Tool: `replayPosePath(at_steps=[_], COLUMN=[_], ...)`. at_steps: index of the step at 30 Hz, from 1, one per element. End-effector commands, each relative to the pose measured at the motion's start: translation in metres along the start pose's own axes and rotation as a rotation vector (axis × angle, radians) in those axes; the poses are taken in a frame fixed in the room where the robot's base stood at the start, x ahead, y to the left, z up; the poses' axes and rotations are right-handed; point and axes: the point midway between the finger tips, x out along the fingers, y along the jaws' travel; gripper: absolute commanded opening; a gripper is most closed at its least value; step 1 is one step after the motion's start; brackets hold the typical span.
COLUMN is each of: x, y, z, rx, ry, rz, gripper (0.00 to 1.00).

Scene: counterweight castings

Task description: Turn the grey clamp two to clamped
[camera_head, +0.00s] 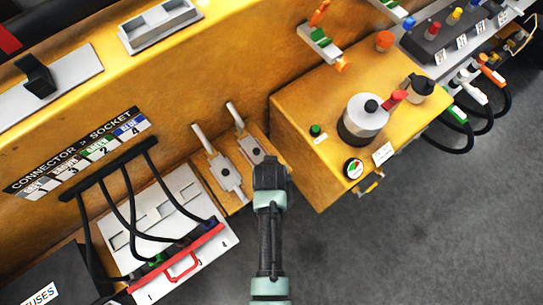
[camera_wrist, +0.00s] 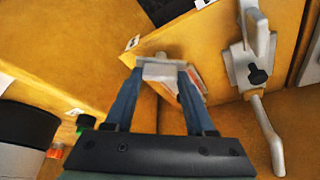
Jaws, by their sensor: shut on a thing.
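Two grey clamps stand side by side on the yellow ledge. The left clamp (camera_head: 227,178) is clear of my gripper, and it shows at the upper right of the wrist view (camera_wrist: 250,62) with its handle slanting down. The right clamp (camera_head: 250,148), seemingly grey clamp two, is partly hidden by my gripper (camera_head: 270,170). In the wrist view, my gripper (camera_wrist: 160,75) has its fingers at either side of a light grey bar, apparently this clamp's handle, and is shut on it. The fingertips are hidden in the head view. I cannot read a number on either clamp.
A connector panel (camera_head: 150,210) with black cables and a red handle lies at left. Grey floor (camera_head: 400,240) is open at lower right.

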Motion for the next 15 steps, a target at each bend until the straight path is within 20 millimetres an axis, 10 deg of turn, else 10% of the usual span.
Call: replayPosePath(at_steps=[15], x=[0.0017], y=[-0.0037], z=[-0.0014], rx=[0.443], ry=[0.001], rz=[0.186], gripper=[0.00])
